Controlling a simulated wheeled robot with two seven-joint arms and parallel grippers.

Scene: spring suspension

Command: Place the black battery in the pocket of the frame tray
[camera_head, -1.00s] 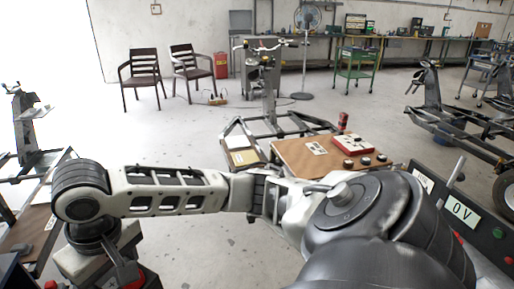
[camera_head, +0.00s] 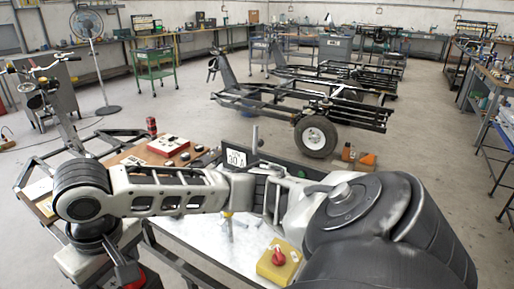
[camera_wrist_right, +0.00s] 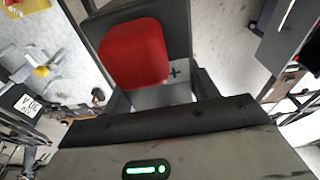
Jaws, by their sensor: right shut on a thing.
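In the right wrist view, the black battery (camera_wrist_right: 180,30) shows its dark top edge, a red terminal cap (camera_wrist_right: 135,52) and a plus mark. My right gripper (camera_wrist_right: 160,95) is shut on it, with the battery close against the gripper's body. My left gripper is not in view. A vehicle frame (camera_head: 75,143) with handlebars stands at the left. I cannot make out a tray pocket on it, and my arm hides part of that area.
A wooden board with a red-and-white box (camera_head: 168,146) lies beyond my arm. A bench with a 30 A display (camera_head: 236,157) and a yellow box with a red knob (camera_head: 279,262) stands close ahead. A wheeled chassis (camera_head: 316,135) stands farther back.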

